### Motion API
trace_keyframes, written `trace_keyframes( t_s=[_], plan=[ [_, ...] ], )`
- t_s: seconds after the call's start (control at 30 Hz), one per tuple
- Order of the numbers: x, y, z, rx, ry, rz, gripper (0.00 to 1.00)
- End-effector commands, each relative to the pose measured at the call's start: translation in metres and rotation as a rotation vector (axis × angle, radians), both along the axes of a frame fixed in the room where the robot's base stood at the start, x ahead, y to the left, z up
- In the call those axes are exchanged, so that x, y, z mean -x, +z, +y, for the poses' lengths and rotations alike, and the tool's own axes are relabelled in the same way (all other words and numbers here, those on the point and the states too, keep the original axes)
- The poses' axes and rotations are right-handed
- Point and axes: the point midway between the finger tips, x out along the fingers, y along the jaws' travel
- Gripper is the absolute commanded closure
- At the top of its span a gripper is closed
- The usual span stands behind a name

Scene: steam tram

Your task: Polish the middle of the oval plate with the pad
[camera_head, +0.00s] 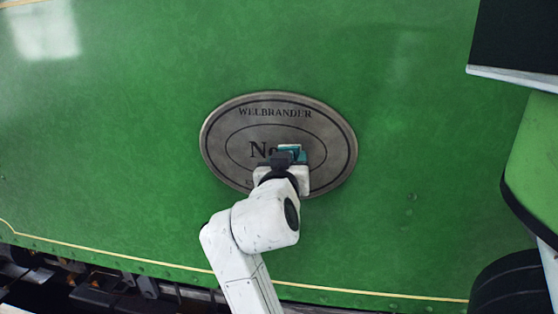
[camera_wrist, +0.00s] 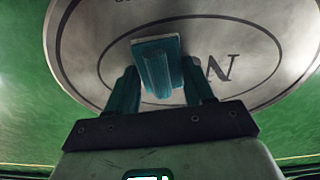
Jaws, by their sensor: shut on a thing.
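The oval plate (camera_head: 219,143) is grey metal with dark lettering, a dark inner oval line and a worn, dull face. It is fixed on the green panel in the middle of the head view, and fills much of the wrist view (camera_wrist: 78,40). My gripper (camera_head: 282,160) is over the plate's middle and lower right, hiding part of the lettering. It is shut on the pad (camera_wrist: 157,66), a teal block with a pale edge, which shows between the two teal fingers in the wrist view. The pad is over the inner oval; I cannot tell whether it touches the plate.
The green panel (camera_head: 110,130) is broad and clear around the plate. A thin yellow line and dark machinery (camera_head: 140,287) run along its bottom. A dark box-like part with a pale edge (camera_head: 515,75) and a black rounded part (camera_head: 510,285) are at the right.

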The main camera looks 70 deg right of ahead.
Motion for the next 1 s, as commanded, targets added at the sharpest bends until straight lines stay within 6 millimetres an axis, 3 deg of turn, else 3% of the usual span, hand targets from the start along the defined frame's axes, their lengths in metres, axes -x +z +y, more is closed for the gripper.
trace_keyframes(
  t_s=[0.73,1.0],
  plan=[
    [0.047,0.000,-0.004,0.000,-0.004,0.001,0.72],
    [0.051,0.000,-0.008,0.000,-0.001,0.000,0.72]
  ],
)
